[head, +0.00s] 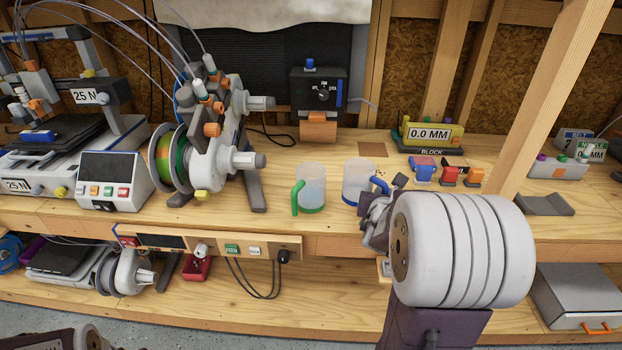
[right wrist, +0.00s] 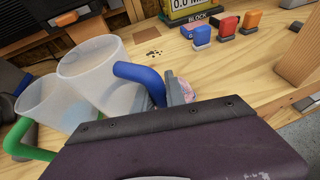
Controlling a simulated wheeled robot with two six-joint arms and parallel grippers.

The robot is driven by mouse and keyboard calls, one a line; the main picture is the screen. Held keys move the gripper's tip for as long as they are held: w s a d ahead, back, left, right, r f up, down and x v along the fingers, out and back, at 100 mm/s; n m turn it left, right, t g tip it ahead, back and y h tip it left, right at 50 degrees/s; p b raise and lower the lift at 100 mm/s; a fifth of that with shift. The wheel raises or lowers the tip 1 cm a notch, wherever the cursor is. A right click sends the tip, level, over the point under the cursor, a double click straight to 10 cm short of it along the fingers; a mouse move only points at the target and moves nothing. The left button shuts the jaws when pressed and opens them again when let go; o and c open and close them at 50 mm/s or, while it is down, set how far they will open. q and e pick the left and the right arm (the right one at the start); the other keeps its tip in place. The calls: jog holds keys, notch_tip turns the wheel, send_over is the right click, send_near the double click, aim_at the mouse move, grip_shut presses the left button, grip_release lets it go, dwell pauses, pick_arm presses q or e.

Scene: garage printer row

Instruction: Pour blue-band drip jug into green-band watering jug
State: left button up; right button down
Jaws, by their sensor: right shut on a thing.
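The blue-band drip jug (head: 357,180) is a clear, whitish jug with a blue handle, and stands about upright near the bench's front edge. My right gripper (head: 378,200) is shut on its blue handle, which shows in the right wrist view (right wrist: 143,78). Whether its base touches the bench I cannot tell. The green-band watering jug (head: 313,185) stands upright just left of it, its green handle on its left side. In the right wrist view the green-band jug (right wrist: 48,105) is partly hidden behind the blue-band jug.
A filament spool unit (head: 215,160) stands left of the jugs. A black control box (head: 318,92) is behind them. Blue, red and orange small blocks (head: 422,170) and a gauge block (head: 433,137) lie to the right. A wooden post (head: 548,85) rises at the right.

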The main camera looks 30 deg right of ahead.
notch_tip(320, 180, up, 6)
jog(key=p, duration=0.4)
jog(key=shift+f, duration=0.1)
